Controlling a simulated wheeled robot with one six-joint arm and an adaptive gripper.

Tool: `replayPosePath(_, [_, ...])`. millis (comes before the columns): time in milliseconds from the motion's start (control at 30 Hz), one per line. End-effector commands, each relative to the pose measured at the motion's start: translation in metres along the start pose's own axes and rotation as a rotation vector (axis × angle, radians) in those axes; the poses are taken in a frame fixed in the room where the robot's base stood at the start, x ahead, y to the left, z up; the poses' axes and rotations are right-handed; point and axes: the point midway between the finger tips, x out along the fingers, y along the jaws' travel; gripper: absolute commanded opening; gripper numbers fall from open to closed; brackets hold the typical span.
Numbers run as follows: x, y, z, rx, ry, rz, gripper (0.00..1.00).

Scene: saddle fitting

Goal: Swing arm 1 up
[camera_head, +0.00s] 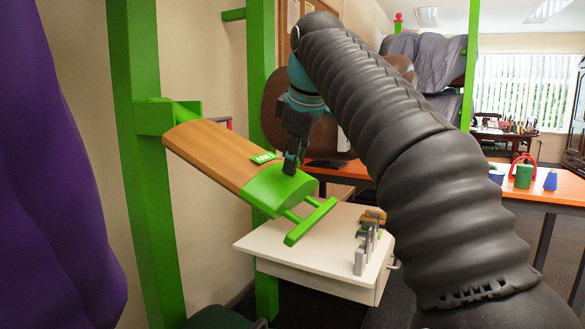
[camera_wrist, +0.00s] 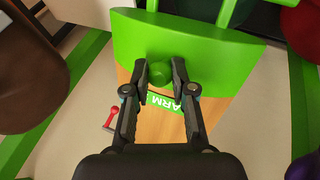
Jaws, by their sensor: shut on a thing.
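Arm 1 (camera_head: 215,152) is a wooden board with a green end (camera_head: 265,190) and a green label, hinged on a green post (camera_head: 145,150) at the left. In the head view it slopes down from the post toward the right, above a white cabinet. My gripper (camera_head: 290,168) reaches down onto the green end. In the wrist view, my gripper (camera_wrist: 162,75) is shut on a round green knob (camera_wrist: 165,70) on the arm, beside the partly hidden "ARM" label (camera_wrist: 165,102). In the head view my fingers hide the knob.
The white cabinet (camera_head: 300,250) stands below the arm's end, with small grey upright pieces (camera_head: 367,245) on top. A purple draped thing (camera_head: 55,190) fills the left edge. A red-handled lever (camera_wrist: 113,117) shows beside the board.

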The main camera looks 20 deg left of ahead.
Motion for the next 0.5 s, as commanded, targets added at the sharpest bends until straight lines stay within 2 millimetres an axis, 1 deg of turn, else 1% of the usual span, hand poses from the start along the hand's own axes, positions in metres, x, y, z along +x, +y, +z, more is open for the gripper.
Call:
replayPosePath(33, [-0.003,0.000,-0.002,-0.004,0.000,0.001,0.00])
replayPosePath(200, [-0.011,0.001,-0.001,-0.007,-0.019,-0.001,0.00])
replayPosePath(500, [-0.017,0.002,0.001,-0.008,-0.030,-0.002,0.00])
